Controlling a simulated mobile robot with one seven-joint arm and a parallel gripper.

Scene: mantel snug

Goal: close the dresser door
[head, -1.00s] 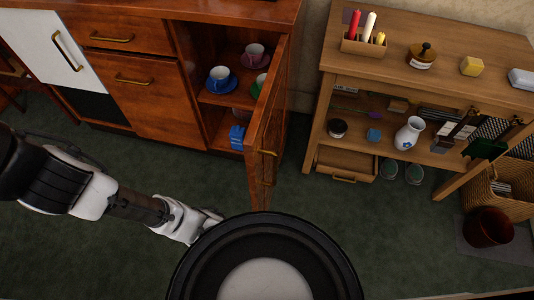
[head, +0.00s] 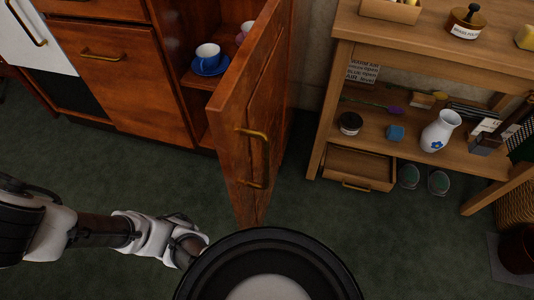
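The dresser (head: 130,83) stands at the upper left in the head view. Its wooden door (head: 258,100) stands wide open, swung out toward me, with its outer face and brass handle (head: 255,157) turned to the right. My gripper (head: 192,247) is low in the view, left of the door's near lower end and apart from the handle. Its fingers are partly hidden behind my round body top, so its opening does not show clearly. Inside the dresser, a white cup on a blue saucer (head: 209,63) shows, with a pink cup behind it, partly hidden by the door.
A wooden shelf unit (head: 330,105) stands at the right, holding a vase (head: 440,131), a jar and small items. Its low drawer (head: 360,167) is pulled out. Green carpet between is clear.

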